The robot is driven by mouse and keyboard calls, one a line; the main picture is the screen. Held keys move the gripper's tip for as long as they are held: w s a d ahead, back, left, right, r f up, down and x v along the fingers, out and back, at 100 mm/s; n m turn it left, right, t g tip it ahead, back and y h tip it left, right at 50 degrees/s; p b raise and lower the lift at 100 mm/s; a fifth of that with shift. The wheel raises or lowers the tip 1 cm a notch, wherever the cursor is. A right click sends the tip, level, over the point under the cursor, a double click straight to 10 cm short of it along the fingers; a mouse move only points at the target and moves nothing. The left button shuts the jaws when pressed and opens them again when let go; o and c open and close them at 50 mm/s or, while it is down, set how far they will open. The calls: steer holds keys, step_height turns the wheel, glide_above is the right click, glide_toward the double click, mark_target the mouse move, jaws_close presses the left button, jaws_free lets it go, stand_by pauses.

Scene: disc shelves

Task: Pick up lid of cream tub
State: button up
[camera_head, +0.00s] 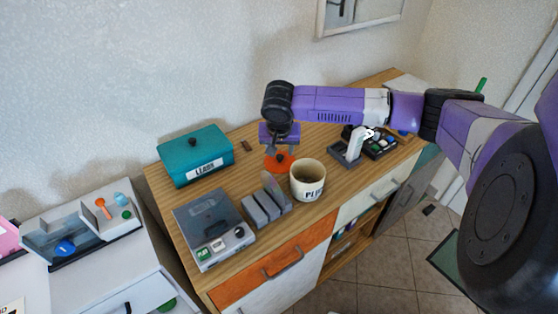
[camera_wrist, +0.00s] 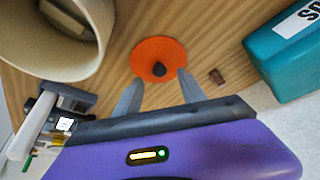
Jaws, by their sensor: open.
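The lid (camera_head: 279,162) is a round orange disc with a dark knob, on the wooden cabinet top beside the cream tub (camera_head: 308,183). The tub stands upright and uncovered, with dark lettering on its front. In the wrist view the lid (camera_wrist: 150,53) is near the middle and part of the tub (camera_wrist: 95,75) shows at upper left. My gripper (camera_wrist: 158,78) is open and empty, its two grey fingers pointing toward the lid with the knob between their lines. In the head view my gripper (camera_head: 279,149) is just above the lid and partly hides it.
A teal lidded box (camera_head: 196,158) stands to the left. A grey device (camera_head: 214,228) and a grey slotted rack (camera_head: 266,207) are at the front. A grey stand (camera_head: 347,150) and a dark tray (camera_head: 378,143) are to the right. A small brown block (camera_head: 246,146) lies near the lid.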

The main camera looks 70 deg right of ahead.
mark_target(280, 156)
steer(key=x, duration=0.4)
steer(key=shift+c, duration=0.5)
jaws_close()
